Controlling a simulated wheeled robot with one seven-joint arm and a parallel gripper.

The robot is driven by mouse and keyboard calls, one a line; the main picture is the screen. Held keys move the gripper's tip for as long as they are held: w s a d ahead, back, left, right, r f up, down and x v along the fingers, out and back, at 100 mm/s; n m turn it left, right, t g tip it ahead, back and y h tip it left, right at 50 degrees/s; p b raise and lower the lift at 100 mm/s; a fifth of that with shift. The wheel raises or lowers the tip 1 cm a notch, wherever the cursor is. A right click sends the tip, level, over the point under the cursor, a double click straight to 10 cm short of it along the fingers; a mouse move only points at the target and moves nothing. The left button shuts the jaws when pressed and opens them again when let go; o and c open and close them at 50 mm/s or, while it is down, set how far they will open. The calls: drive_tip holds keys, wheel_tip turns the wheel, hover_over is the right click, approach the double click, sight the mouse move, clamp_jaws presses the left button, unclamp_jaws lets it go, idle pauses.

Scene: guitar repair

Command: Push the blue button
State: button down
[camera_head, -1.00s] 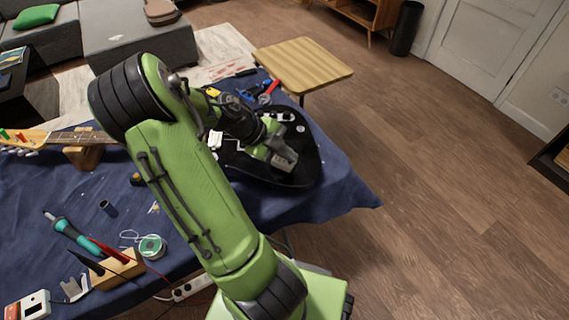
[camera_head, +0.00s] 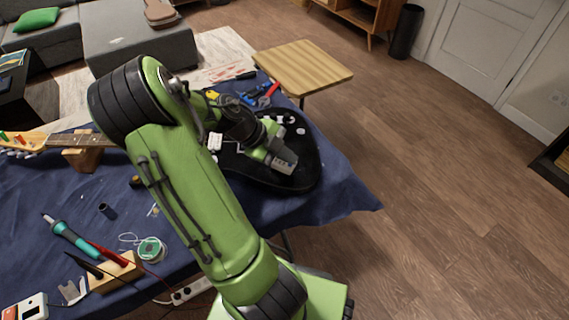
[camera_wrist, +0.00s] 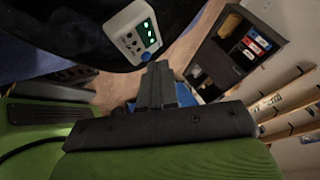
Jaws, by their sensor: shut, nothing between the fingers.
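The blue button (camera_wrist: 146,56) shows in the wrist view as a small round knob at the lower end of a white device (camera_wrist: 130,31) with several lit green lights. The device lies against the black guitar body (camera_wrist: 75,40). My gripper (camera_wrist: 157,68) is shut and empty, with its fingertips right beside the button, overlapping its edge in the picture. I cannot tell whether they touch it. In the head view my gripper (camera_head: 284,162) is over the right part of the black guitar body (camera_head: 305,176); the button cannot be made out there.
A blue cloth (camera_head: 340,190) covers the table. Pliers (camera_head: 262,96) lie behind the guitar. A soldering iron (camera_head: 75,238), a solder spool (camera_head: 151,250) and a wooden block (camera_head: 115,272) are at the left front.

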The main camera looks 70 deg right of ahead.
sight(289, 165)
drive_tip(key=shift+r, duration=0.4)
wheel_tip(289, 165, up, 6)
drive_tip(key=p, duration=0.4)
drive_tip(key=shift+s, duration=0.2)
drive_tip(key=shift+d, duration=0.1)
